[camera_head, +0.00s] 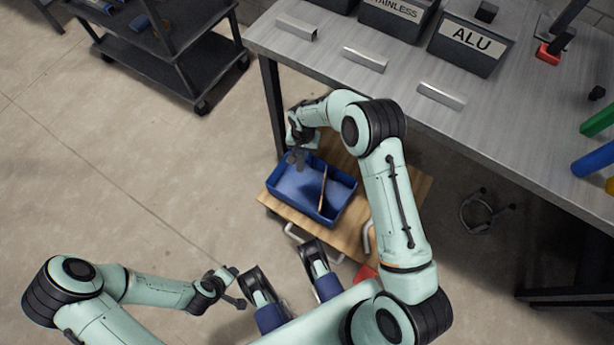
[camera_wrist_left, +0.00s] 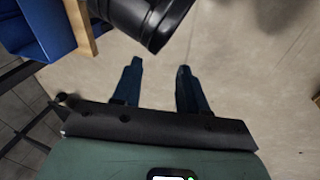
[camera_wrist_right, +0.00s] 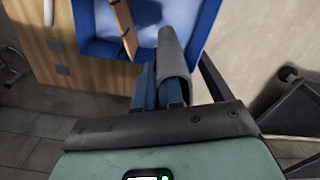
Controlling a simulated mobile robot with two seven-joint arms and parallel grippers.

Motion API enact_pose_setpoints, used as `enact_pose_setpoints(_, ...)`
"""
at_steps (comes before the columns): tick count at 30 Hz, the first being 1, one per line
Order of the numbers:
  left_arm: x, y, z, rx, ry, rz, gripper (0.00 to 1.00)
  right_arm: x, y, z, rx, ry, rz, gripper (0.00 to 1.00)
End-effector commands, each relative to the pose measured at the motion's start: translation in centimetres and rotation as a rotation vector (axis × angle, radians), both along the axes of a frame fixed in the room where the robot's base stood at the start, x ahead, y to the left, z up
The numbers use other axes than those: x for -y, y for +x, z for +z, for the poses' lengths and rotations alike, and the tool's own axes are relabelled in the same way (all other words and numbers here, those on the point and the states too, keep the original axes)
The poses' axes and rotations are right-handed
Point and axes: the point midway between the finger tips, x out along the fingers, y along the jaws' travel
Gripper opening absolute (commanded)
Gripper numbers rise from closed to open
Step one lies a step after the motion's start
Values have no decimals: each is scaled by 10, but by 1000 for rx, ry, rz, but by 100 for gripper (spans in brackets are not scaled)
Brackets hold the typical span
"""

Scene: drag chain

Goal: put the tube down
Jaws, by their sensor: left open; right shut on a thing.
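The grey tube (camera_wrist_right: 173,62) is in my right gripper (camera_wrist_right: 160,75), whose fingers are shut on it. In the right wrist view its far end overlaps the wall of the blue tray (camera_wrist_right: 205,18). In the head view my right gripper (camera_head: 297,157) is at the back left corner of the blue tray (camera_head: 334,214), and the tube is small and dark there. I cannot tell whether the tube touches the tray. My left gripper (camera_head: 236,286) is low and left of the tray. In the left wrist view it (camera_wrist_left: 157,72) is open and empty above the floor.
The tray stands on a wooden-topped stand (camera_head: 395,205) and has a thin brown divider (camera_head: 323,190). A metal workbench (camera_head: 400,85) with an ALU bin (camera_head: 470,45) and metal bars is behind. A dark cart (camera_head: 160,60) is at upper left. Floor is clear to the left.

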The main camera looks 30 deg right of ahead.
Motion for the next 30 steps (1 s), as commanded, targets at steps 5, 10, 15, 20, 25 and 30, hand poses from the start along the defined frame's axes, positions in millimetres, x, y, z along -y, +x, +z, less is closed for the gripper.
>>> enact_pose_setpoints(5, -9, 17, -15, 43, 22, 19, 43, 0, -1, -54, -4, 1, 1, 0)
enact_pose_setpoints(10, -16, 16, -31, 33, 34, 30, 43, 0, -1, -99, -4, 1, 1, 0)
enact_pose_setpoints(15, -18, -1, -46, -26, 32, 31, 43, 0, 0, -128, -2, 1, 1, 0)
enact_pose_setpoints(20, -19, -8, -50, -48, 30, 31, 43, 0, 0, -137, 0, 0, 2, 0)
enact_pose_setpoints(25, -21, -18, -61, -84, 29, 33, 43, 0, -1, -158, -3, 1, 2, 0)
enact_pose_setpoints(30, -22, -32, -71, -131, 27, 36, 43, 0, -1, -179, -1, 0, 3, 0)
